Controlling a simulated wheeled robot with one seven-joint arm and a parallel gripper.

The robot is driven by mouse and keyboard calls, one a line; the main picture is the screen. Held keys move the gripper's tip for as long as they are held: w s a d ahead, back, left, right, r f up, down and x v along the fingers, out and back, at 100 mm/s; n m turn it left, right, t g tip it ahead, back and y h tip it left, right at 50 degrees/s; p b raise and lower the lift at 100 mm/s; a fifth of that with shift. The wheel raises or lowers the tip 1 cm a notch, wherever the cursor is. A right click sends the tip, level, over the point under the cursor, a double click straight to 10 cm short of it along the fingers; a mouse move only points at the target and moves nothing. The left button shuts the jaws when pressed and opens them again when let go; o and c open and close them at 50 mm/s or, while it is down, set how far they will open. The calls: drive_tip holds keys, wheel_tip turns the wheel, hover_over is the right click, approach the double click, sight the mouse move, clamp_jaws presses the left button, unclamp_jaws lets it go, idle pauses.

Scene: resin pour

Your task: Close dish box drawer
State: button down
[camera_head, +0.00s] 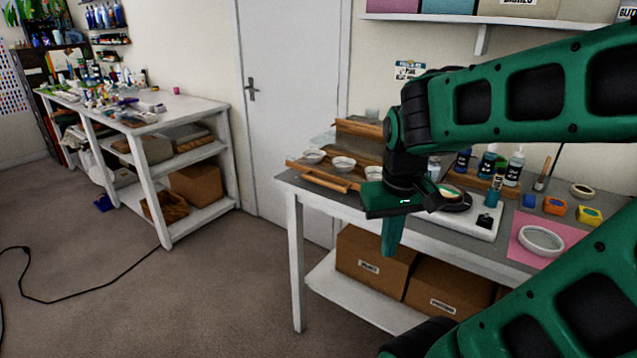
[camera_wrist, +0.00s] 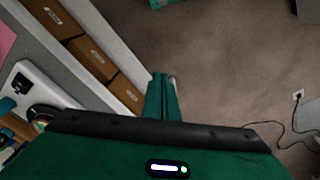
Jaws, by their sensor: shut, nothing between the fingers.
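The wooden dish box (camera_head: 358,128) stands at the left end of the grey worktable, partly hidden behind my gripper. Its drawer (camera_head: 326,180) is pulled out toward the table's front edge, with a bar handle on its front. Several small pale dishes (camera_head: 343,163) show in the open drawer. My gripper (camera_head: 391,250) is shut and empty, pointing down in front of the table edge, to the right of the drawer front and apart from it. In the wrist view its closed fingers (camera_wrist: 162,78) hang over the floor; the drawer is not visible there.
A white scale (camera_head: 470,222), bottles (camera_head: 515,165), a pink mat (camera_head: 520,250) with a white ring mould (camera_head: 541,240) and small coloured blocks (camera_head: 555,206) occupy the table's right. Cardboard boxes (camera_head: 372,265) fill the lower shelf.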

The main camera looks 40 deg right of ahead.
drive_tip(key=w+r+n+t+h, duration=0.2)
drive_tip(key=w+r+n, duration=0.1)
drive_tip(key=w, duration=0.9)
drive_tip(key=n+t, duration=0.3)
drive_tip(key=n, duration=0.1)
approach(320, 181)
drive_tip(key=s+a+r, duration=0.1)
drive_tip(key=s+a, duration=0.3)
drive_tip(key=a, duration=0.2)
drive_tip(key=shift+h, duration=0.5)
drive_tip(key=x, duration=0.3)
drive_tip(key=d+x, duration=0.1)
drive_tip(key=x, duration=0.3)
drive_tip(key=d+r+x, duration=0.1)
drive_tip(key=x, duration=0.2)
drive_tip(key=shift+w+f, duration=0.2)
drive_tip(key=shift+w, duration=0.05)
drive_tip(key=shift+w+d, duration=0.3)
drive_tip(key=shift+d, duration=0.4)
